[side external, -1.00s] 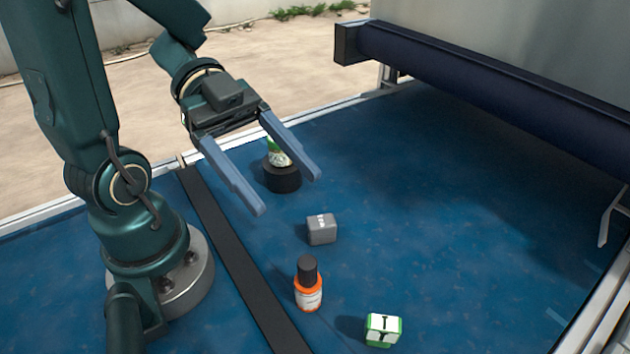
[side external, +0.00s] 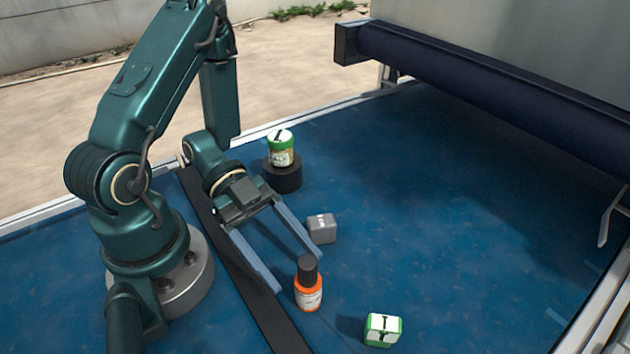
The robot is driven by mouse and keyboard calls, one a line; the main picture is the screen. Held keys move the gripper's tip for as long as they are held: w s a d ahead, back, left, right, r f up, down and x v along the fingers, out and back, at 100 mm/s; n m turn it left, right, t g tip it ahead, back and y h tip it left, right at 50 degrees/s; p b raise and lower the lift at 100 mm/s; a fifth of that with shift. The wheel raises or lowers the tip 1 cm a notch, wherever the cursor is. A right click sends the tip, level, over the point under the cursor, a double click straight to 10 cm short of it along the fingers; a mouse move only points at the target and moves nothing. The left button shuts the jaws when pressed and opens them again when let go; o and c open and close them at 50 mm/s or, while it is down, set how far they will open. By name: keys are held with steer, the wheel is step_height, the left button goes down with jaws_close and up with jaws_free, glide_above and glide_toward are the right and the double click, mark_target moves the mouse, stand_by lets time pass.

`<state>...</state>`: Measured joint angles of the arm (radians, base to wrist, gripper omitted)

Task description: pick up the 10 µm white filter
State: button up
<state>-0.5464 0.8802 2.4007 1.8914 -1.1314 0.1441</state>
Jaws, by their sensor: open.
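I cannot make out a white filter marked 10 µm; no label is readable at this size. The candidates are small items on the blue surface: a grey box (side external: 322,229) with pale marks, an orange bottle (side external: 308,292) with a black cap and white label, a green-and-white block (side external: 383,330), and a green-and-white jar (side external: 281,149) on a black round stand (side external: 283,176). My gripper (side external: 297,273) is open and empty, low and slanting down.
A dark strip (side external: 287,330) runs along the blue surface (side external: 470,230) beside my base. A dark blue roller (side external: 500,90) hangs over the back right, with a metal frame (side external: 615,215) at the right edge. The right half of the surface is clear.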

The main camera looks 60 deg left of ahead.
mark_target(308, 285)
steer(key=shift+x, duration=2.35)
jaws_close()
steer(key=shift+r, duration=0.15)
